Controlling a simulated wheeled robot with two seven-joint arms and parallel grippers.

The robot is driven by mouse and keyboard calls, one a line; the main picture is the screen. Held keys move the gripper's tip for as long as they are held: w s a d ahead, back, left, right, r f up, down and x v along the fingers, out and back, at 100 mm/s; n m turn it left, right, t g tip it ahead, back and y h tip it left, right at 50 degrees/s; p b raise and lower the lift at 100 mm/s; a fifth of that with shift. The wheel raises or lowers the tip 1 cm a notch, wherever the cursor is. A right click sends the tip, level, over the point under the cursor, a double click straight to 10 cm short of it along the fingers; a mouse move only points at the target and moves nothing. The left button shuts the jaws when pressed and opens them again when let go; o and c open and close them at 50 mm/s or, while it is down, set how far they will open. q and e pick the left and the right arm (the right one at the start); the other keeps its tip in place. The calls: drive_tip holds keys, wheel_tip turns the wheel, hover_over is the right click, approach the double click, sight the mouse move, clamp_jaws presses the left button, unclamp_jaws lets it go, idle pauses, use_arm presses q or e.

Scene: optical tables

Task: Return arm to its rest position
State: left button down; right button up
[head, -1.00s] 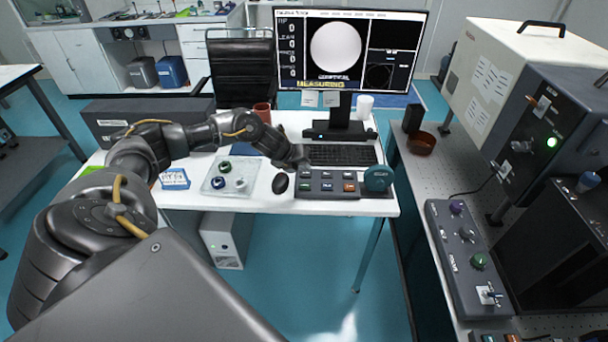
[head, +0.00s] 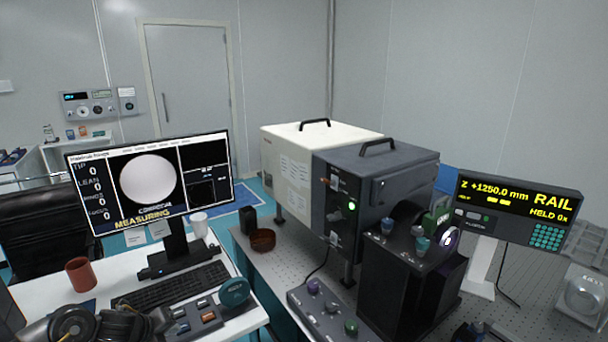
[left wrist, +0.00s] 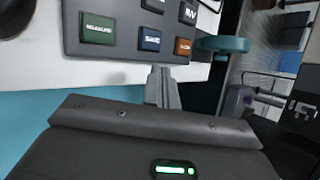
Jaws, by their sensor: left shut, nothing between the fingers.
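My left arm shows as dark links at the bottom left of the head view, beside the front of the white desk (head: 50,310). In the left wrist view my left gripper (left wrist: 162,76) is shut and empty, its fingers together just below the edge of the dark button panel (left wrist: 120,50). That panel has a green MEASURE button (left wrist: 97,28), a blue button (left wrist: 150,40) and an orange button (left wrist: 183,46). The panel (head: 208,324) also shows at the bottom of the head view. I cannot tell if the fingers touch it. My right gripper is out of view.
A monitor (head: 150,180) reading MEASURING, a keyboard (head: 170,286), a red-brown mug (head: 80,275) and a teal round piece (head: 234,292) stand on the desk. To the right, a perforated table (head: 262,270) carries a large instrument (head: 375,190). A RAIL display (head: 515,212) stands further right.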

use_arm(q)
drive_tip(key=s+d+f+n+t, duration=0.1)
drive_tip(key=s+d+f+n, duration=0.1)
drive_tip(key=s+d+n, duration=0.45)
drive_tip(key=s+d+f+n, duration=0.2)
drive_tip(key=s+d, duration=0.1)
drive_tip(key=d, duration=0.7)
drive_tip(key=s+a+f+n+g+y, duration=0.1)
drive_tip(key=s+n+g, duration=0.2)
drive_tip(key=s+n, duration=0.75)
drive_tip(key=s+a+f+n+g+y, duration=0.15)
drive_tip(key=s+n, duration=0.55)
drive_tip(key=s, duration=0.7)
wheel_tip(320, 180, down, 25)
drive_tip(key=s+g, duration=0.1)
drive_tip(key=g, duration=0.1)
drive_tip(key=s+a+f+g, duration=0.1)
drive_tip(key=s+a+f, duration=0.2)
drive_tip(key=s+f, duration=1.3)
drive_tip(key=shift+s, duration=0.45)
